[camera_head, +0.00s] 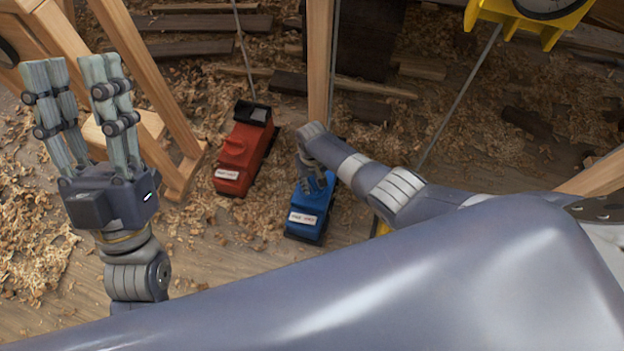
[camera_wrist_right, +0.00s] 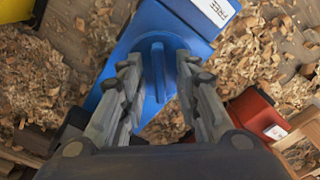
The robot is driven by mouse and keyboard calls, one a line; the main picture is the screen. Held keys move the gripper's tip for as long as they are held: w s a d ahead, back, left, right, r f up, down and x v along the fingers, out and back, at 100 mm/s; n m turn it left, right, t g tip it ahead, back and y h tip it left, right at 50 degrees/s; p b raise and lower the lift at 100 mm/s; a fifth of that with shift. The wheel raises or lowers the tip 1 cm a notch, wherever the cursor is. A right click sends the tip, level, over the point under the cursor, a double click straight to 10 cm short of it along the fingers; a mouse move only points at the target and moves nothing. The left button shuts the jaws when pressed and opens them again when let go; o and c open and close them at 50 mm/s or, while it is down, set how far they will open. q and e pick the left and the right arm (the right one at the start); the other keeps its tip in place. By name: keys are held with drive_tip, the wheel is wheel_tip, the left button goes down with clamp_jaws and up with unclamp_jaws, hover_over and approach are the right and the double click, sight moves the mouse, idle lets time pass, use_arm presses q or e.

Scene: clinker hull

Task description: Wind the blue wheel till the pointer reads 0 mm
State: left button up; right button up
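A blue device (camera_head: 306,221) with a white label stands on the shavings-strewn floor in the head view. In the right wrist view its body (camera_wrist_right: 188,28) carries a label reading "FREE". The blue wheel (camera_wrist_right: 157,72), a round disc with a raised bar, faces the right wrist camera. My right gripper (camera_wrist_right: 158,65) has its fingers on either side of the bar, with gaps visible; it is open. In the head view my right gripper (camera_head: 316,180) is over the blue device, partly hidden. My left gripper (camera_head: 75,75) is open, empty and raised at the left. No pointer or scale is readable.
A red device (camera_head: 243,152) with a white label stands left of the blue one. A wooden post (camera_head: 319,60) rises behind them. Wooden struts (camera_head: 150,75) stand near my left gripper. A yellow fixture (camera_head: 530,18) is at the top right. Planks and shavings cover the floor.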

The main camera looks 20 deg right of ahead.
sight(312, 182)
wheel_tip(312, 182, up, 12)
idle(0.8)
idle(0.5)
